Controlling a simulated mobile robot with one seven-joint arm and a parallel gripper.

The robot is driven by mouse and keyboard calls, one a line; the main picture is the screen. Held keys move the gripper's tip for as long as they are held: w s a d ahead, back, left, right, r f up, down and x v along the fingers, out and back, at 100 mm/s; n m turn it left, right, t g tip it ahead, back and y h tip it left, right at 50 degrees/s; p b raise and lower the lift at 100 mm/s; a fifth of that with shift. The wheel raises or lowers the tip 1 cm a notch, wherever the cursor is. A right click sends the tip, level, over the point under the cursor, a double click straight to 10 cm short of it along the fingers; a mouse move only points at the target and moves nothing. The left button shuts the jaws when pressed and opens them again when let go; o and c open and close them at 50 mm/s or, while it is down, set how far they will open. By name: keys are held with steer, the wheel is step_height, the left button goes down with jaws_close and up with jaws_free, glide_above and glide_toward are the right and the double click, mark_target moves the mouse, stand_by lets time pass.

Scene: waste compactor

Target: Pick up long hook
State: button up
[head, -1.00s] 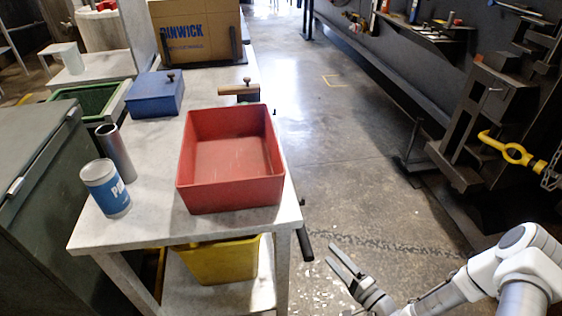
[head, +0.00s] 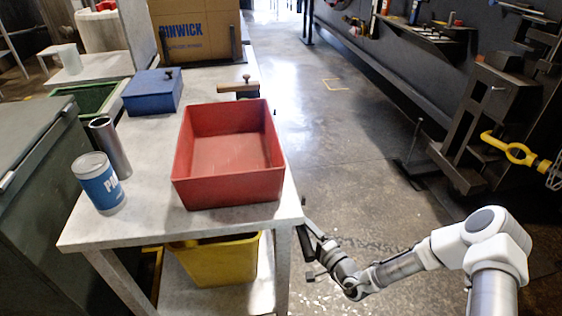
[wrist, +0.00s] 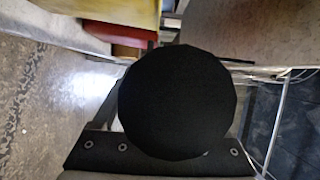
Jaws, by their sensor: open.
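No whole hook shape shows clearly. A dark handle-like piece (head: 304,243) hangs at the right side of the table; I cannot tell if it is the long hook. My gripper (head: 310,256) is low beside the table's right front leg, next to this piece, and its fingers are hard to tell apart from it. In the wrist view a large black round thing (wrist: 178,103) fills the middle, very close to the camera, perhaps the handle's end. It hides what lies behind it. My gripper is open; I see nothing clearly held.
The table (head: 130,233) carries a red bin (head: 228,190), a blue box (head: 152,93), a metal cylinder (head: 112,150) and a blue-white can (head: 99,184). A yellow bin (head: 215,262) stands on its lower shelf. A yellow fitting (head: 508,148) is on the right.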

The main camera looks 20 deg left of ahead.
jaws_close()
steer(key=shift+w+r, duration=0.1)
steer(key=shift+r, duration=0.05)
stand_by(0.4)
steer(key=shift+r, duration=0.1)
